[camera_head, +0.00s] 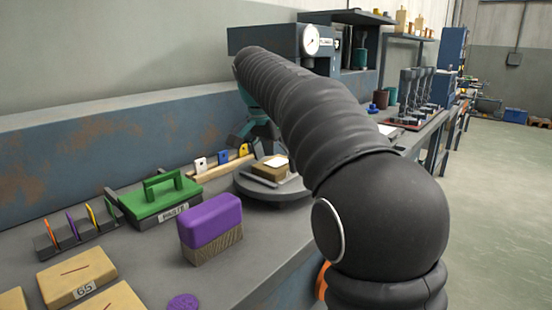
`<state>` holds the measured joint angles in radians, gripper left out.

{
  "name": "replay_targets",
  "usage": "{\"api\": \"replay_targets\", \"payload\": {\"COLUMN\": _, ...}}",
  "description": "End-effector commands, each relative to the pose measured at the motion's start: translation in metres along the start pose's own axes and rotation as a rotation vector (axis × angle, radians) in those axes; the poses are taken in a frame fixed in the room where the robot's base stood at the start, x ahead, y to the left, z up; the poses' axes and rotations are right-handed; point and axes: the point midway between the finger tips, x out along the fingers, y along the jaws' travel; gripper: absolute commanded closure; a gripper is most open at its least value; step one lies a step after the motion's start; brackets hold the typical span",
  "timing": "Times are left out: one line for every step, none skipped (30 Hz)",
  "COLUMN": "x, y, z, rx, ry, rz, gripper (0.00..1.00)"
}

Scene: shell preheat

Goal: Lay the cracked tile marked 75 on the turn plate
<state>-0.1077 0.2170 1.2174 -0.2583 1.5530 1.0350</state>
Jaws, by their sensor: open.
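The round grey turn plate (250,190) stands on the bench left of my arm, partly hidden by it. A tan block (268,171) with a pale top patch lies on a grey piece over the plate. I cannot read a number on it. My gripper (256,142), with teal and dark fingers, is open just above and behind this block. I cannot tell whether it touches the block. A tan tile (78,275) with a dark crack line and the label 65 lies at the lower left. No label reading 75 can be made out.
A green-lidded box (160,200), a purple brush (210,228) and a rack of coloured cards (75,232) stand left of the plate. More tan tiles (108,300) lie in front. A gauge machine (300,42) stands behind. The bench between brush and plate is clear.

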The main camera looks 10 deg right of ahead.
Motion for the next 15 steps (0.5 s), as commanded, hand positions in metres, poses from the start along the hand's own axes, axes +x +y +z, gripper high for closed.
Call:
{"api": "replay_targets", "payload": {"x": -0.002, "y": 0.0, "z": 0.0, "rx": 0.0, "ry": 0.0, "rz": 0.0, "gripper": 0.0}}
{"api": "replay_targets", "payload": {"x": -0.003, "y": 0.0, "z": -0.001, "rx": 0.0, "ry": 0.0, "rz": 0.0, "gripper": 0.0}}
{"api": "replay_targets", "payload": {"x": -0.005, "y": 0.0, "z": -0.001, "rx": 0.0, "ry": 0.001, "rz": -0.001, "gripper": 0.0}}
{"api": "replay_targets", "payload": {"x": -0.008, "y": -0.001, "z": -0.001, "rx": 0.0, "ry": 0.001, "rz": -0.002, "gripper": 0.0}}
{"api": "replay_targets", "payload": {"x": -0.011, "y": -0.001, "z": -0.001, "rx": 0.0, "ry": 0.002, "rz": -0.003, "gripper": 0.0}}
{"api": "replay_targets", "payload": {"x": -0.017, "y": -0.001, "z": -0.002, "rx": 0.0, "ry": 0.001, "rz": -0.002, "gripper": 0.0}}
{"api": "replay_targets", "payload": {"x": -0.021, "y": -0.001, "z": -0.002, "rx": 0.0, "ry": 0.001, "rz": -0.002, "gripper": 0.0}}
{"api": "replay_targets", "payload": {"x": -0.027, "y": -0.001, "z": -0.002, "rx": 0.0, "ry": 0.002, "rz": -0.004, "gripper": 0.0}}
{"api": "replay_targets", "payload": {"x": -0.035, "y": -0.001, "z": -0.002, "rx": 0.0, "ry": 0.001, "rz": -0.003, "gripper": 0.0}}
{"api": "replay_targets", "payload": {"x": -0.042, "y": -0.001, "z": -0.002, "rx": 0.0, "ry": 0.002, "rz": -0.004, "gripper": 0.0}}
{"api": "replay_targets", "payload": {"x": -0.048, "y": -0.001, "z": -0.002, "rx": -0.001, "ry": 0.002, "rz": -0.003, "gripper": 0.0}}
{"api": "replay_targets", "payload": {"x": -0.057, "y": -0.001, "z": -0.002, "rx": -0.001, "ry": 0.002, "rz": -0.005, "gripper": 0.0}}
{"api": "replay_targets", "payload": {"x": -0.06, "y": -0.001, "z": -0.001, "rx": -0.001, "ry": 0.002, "rz": -0.003, "gripper": 0.0}}
{"api": "replay_targets", "payload": {"x": -0.066, "y": -0.002, "z": -0.001, "rx": -0.001, "ry": 0.002, "rz": -0.004, "gripper": 0.0}}
{"api": "replay_targets", "payload": {"x": -0.073, "y": -0.001, "z": -0.001, "rx": -0.001, "ry": 0.002, "rz": -0.004, "gripper": 0.0}}
